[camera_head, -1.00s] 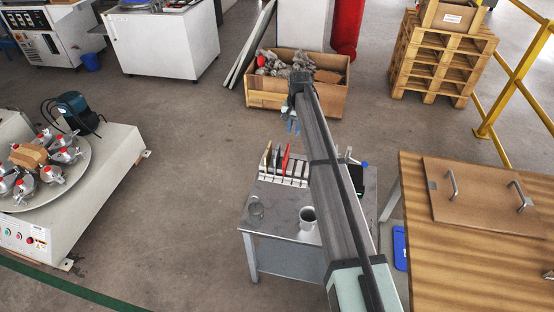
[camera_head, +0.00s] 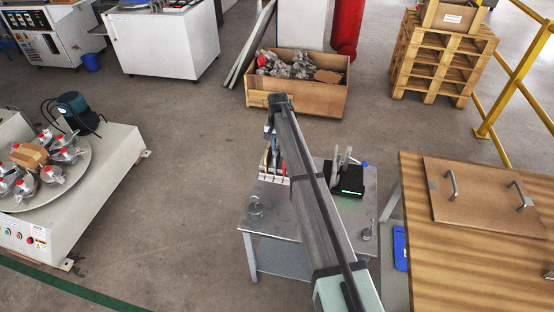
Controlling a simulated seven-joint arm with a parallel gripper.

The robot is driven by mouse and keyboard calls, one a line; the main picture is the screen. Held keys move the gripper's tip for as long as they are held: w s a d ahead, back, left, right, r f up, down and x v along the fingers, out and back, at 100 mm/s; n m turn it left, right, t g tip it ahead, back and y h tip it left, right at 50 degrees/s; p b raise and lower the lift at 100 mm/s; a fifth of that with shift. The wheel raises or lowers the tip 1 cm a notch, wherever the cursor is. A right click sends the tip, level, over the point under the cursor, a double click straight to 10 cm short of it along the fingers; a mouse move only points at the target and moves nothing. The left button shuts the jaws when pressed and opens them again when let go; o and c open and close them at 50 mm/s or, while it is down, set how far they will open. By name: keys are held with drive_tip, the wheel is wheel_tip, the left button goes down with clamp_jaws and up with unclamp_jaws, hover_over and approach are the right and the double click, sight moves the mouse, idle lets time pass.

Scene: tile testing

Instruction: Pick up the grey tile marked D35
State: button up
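A white slotted rack (camera_head: 265,176) stands on the small grey metal table (camera_head: 272,222), holding thin upright tiles. A dark tile and a red tile (camera_head: 286,163) show in part; my arm covers the rack's right side. No marking is readable, so I cannot tell which tile is D35. My gripper (camera_head: 268,140) hangs over the left part of the rack, just above the tiles. Its fingers are small and partly hidden, so I cannot tell whether they are open or touch a tile.
A black device with a green display (camera_head: 344,180) and grey upright pieces stands right of my arm. A clear round dish (camera_head: 256,207) lies at the table's left. A wooden workbench (camera_head: 450,240) stands right; a crate (camera_head: 325,98) is behind.

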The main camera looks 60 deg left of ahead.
sight(277, 150)
drive_tip(key=shift+s+a+f, duration=0.1)
drive_tip(key=shift+s+f, duration=0.05)
drive_tip(key=shift+f, duration=2.6)
drive_tip(key=shift+c, duration=0.3)
clamp_jaws()
